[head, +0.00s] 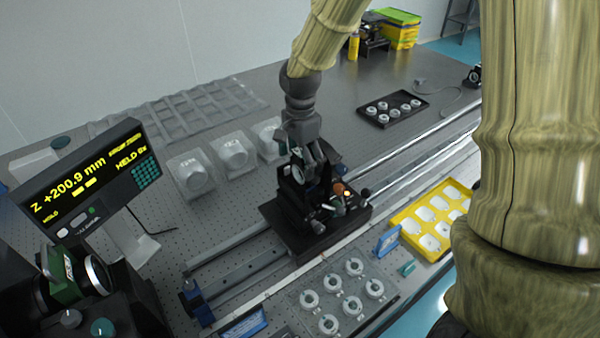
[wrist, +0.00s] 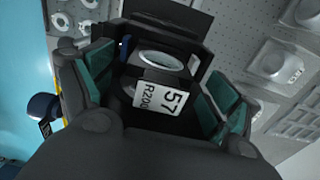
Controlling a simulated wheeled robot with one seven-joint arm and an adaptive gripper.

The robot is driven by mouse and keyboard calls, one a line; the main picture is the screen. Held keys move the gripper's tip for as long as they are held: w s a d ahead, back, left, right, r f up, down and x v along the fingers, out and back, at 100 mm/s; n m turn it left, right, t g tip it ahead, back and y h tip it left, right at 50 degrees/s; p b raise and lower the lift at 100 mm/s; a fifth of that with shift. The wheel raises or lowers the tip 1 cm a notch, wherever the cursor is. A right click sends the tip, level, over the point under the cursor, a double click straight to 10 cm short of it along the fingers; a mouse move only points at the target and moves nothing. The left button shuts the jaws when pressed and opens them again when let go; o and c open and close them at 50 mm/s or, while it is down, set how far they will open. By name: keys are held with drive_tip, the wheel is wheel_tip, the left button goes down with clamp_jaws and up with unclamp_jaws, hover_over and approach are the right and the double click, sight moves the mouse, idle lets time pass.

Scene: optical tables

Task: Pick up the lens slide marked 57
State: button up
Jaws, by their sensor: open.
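The lens slide marked 57 (wrist: 163,99) shows in the wrist view, its white label reading "57" and "R200", with a round lens above the label. It sits in a black holder. My gripper (wrist: 160,78) is open, with one teal-padded finger on each side of the slide and gaps visible between pads and slide. In the head view my gripper (head: 310,160) points down over the black carriage (head: 318,222) on the rail, and the lens shows only partly between the fingers.
A grey tray of ring lenses (head: 318,303), a yellow tray (head: 408,250) and a black tray (head: 378,122) lie around. A readout display (head: 85,180) stands at left.

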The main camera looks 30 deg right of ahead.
drive_tip(key=shift+f, duration=0.65)
drive_tip(key=c, duration=1.2)
drive_tip(key=shift+r, duration=0.1)
